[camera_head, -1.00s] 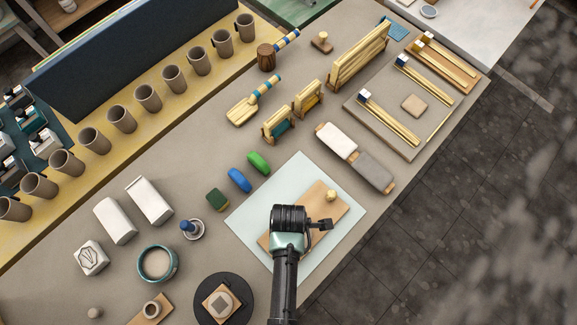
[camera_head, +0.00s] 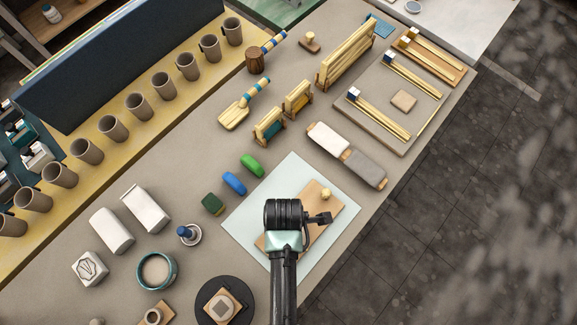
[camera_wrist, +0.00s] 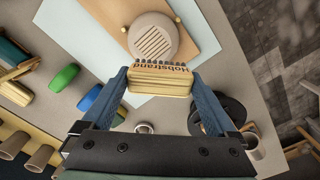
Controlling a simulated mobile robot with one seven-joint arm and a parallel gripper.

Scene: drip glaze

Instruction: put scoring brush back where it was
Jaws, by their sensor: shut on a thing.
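The scoring brush (camera_wrist: 160,80) is a pale wooden block with dark bristles along one edge and the lettering "Hobstrand". In the wrist view my gripper (camera_wrist: 159,86) is shut on it, one blue finger at each end. A round grey clay piece (camera_wrist: 153,37) with parallel grooves lies beyond the bristles; I cannot tell whether they touch it. The clay is on a wooden board (camera_wrist: 92,28). In the head view my gripper (camera_head: 284,215) is over the board (camera_head: 318,222) on a pale mat (camera_head: 300,168), and my arm hides the brush and clay.
Green (camera_head: 251,166) and blue (camera_head: 235,184) blocks lie left of the mat. A white-and-grey pad (camera_head: 346,156) lies upper right. Small wooden racks (camera_head: 297,98), a long rack (camera_head: 346,55) and a tool board (camera_head: 397,125) stand farther back. A dark turntable (camera_head: 205,312) is at lower left.

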